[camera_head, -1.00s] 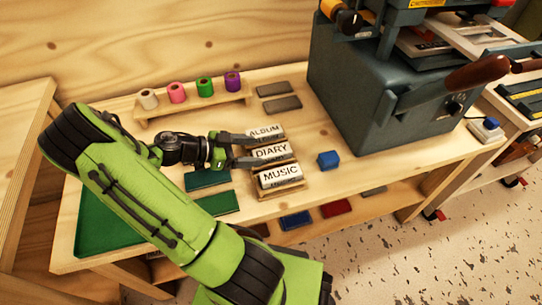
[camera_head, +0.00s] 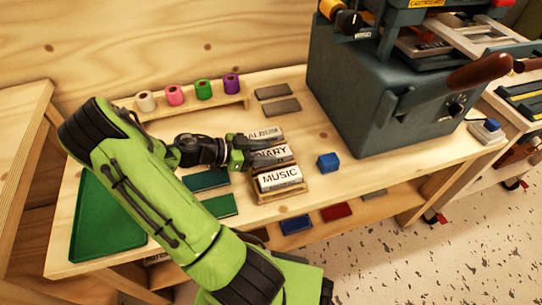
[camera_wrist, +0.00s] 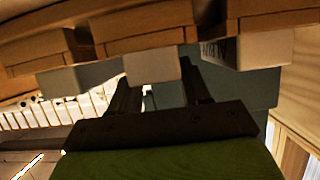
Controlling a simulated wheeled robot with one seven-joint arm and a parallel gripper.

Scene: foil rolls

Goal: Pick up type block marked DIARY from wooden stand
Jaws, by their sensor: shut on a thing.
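The type block marked DIARY (camera_head: 285,152) sits in the middle of the wooden stand (camera_head: 290,193), its first letter covered by my gripper. The ALBUM block (camera_head: 264,134) is behind it and the MUSIC block (camera_head: 279,178) in front. My gripper (camera_head: 268,150) reaches in from the left and is shut on the DIARY block. In the wrist view, the middle block (camera_wrist: 153,65) shows between the two fingers of my gripper (camera_wrist: 160,88), with a block on either side. I cannot tell whether the DIARY block is lifted at all.
A rack of coloured foil rolls (camera_head: 190,98) stands at the back. A large grey press (camera_head: 365,105) is at the right, with a blue cube (camera_head: 328,162) in front. A green tray (camera_head: 105,220) and green slabs (camera_head: 213,206) lie left. Grey slabs (camera_head: 281,107) lie behind the stand.

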